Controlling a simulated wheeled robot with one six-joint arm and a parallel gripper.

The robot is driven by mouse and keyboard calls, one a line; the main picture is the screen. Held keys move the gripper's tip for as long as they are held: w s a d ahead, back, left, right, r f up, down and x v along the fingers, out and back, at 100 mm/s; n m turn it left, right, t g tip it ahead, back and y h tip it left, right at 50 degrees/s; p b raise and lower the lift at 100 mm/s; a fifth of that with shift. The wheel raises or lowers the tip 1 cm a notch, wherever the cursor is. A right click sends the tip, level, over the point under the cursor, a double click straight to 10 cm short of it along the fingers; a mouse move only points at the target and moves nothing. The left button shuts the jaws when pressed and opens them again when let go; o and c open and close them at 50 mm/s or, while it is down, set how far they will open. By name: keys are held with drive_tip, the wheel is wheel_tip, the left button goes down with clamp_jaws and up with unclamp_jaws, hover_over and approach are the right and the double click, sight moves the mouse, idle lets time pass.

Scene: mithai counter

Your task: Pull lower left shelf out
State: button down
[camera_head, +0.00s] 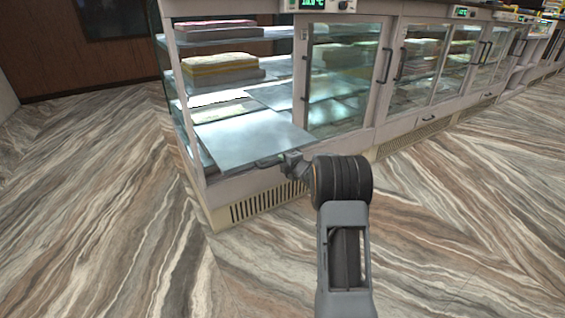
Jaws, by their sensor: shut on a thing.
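The lower left shelf (248,137) is a pale metallic sheet at the bottom of the left bay of the display counter. Its front edge lies at the counter's front, near the base panel. A small dark handle (266,163) sits at that front edge. My gripper (286,160) is at this handle and is shut on it. The fingertips are small in view, and my wrist hides part of the front edge to the right. The left bay's front is open there, with no glass across the shelf.
Trays of sweets (219,68) sit on the shelves above. A glass door (343,75) with dark handles stands just right of the bay. A vent grille (268,200) is below. The patterned floor (120,220) in front and left is clear.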

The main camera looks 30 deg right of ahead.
drive_tip(key=shift+s, duration=0.15)
drive_tip(key=c, duration=1.1)
unclamp_jaws()
drive_tip(key=p+v, duration=0.3)
drive_tip(key=v, duration=1)
drive_tip(key=shift+s, duration=0.35)
drive_tip(key=shift+d+r, duration=0.1)
